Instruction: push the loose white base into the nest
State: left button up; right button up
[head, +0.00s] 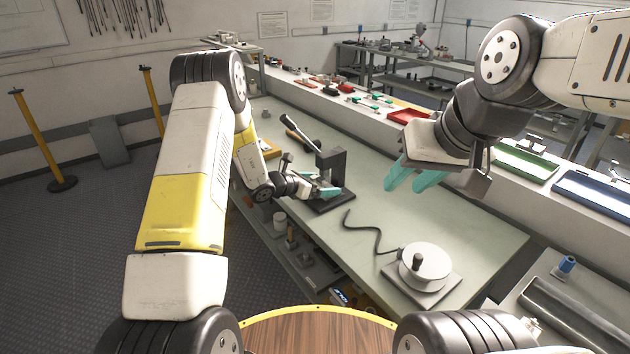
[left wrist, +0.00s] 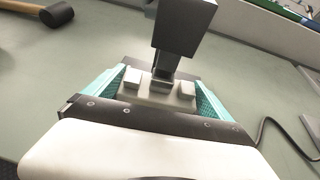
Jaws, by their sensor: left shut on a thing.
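The white base (left wrist: 160,92) sits between the teal fingers of my left gripper (left wrist: 161,98) in the left wrist view, under the dark ram (left wrist: 183,30) of the press. My left gripper (head: 322,192) is shut on the base, low at the foot of the black press (head: 332,168) in the head view. The nest is not clearly visible; the gripper, base and ram cover that spot, so I cannot tell how the base sits in it. My right gripper (head: 416,176) hangs empty above the bench, its teal fingers apart.
The press lever (head: 301,134) slants up to the left. Coloured trays (head: 524,160) line the back ledge.

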pick_arm(q)
jog(key=shift+w+d+r, duration=0.1)
jog(key=shift+w+d, duration=0.4)
jog(key=shift+d, duration=0.15)
dwell(0.3)
